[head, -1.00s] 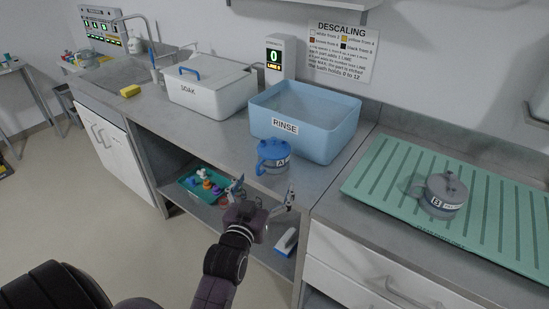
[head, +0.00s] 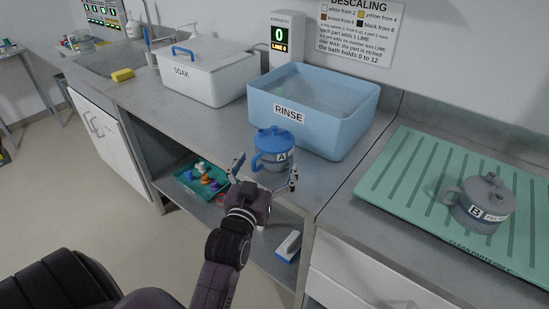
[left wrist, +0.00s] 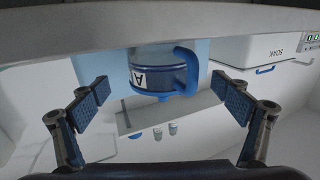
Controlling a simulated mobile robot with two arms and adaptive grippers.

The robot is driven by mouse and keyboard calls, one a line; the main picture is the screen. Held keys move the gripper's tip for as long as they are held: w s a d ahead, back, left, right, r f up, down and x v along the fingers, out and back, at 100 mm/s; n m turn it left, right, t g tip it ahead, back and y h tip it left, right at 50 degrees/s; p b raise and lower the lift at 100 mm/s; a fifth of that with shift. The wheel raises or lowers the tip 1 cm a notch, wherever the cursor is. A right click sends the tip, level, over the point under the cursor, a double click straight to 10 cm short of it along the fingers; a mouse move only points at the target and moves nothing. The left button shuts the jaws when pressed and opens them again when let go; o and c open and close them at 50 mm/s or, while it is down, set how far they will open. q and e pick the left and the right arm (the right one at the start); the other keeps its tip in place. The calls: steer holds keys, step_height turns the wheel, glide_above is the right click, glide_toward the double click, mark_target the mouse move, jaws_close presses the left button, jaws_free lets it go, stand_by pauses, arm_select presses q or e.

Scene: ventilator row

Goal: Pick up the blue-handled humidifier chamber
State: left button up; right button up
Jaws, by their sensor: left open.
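The blue-handled humidifier chamber (head: 274,151), labelled A, has a blue lid and handle and a clear grey body. It stands upright at the front edge of the counter, in front of the rinse tub. My left gripper (head: 266,179) is open and empty, just in front of the chamber, with its fingers spread to either side. In the left wrist view the chamber (left wrist: 150,73) shows beyond the open fingers of my left gripper (left wrist: 165,100), between them and higher in the picture. No contact is visible. My right gripper is not in view.
The blue rinse tub (head: 340,128) stands right behind the chamber; the white soak box (head: 205,82) is further left. A grey chamber (head: 483,205), labelled B, sits on the green mat (head: 405,167) at right. Below is a shelf with a teal tray (head: 183,178).

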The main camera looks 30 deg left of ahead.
arm_select(q)
steer(key=shift+p+x, duration=0.5)
steer(key=shift+x, duration=2.95)
steer(key=shift+s+a, duration=0.1)
steer(key=c, duration=1.5)
steer(key=shift+r, duration=0.1)
steer(key=shift+c, duration=1.2)
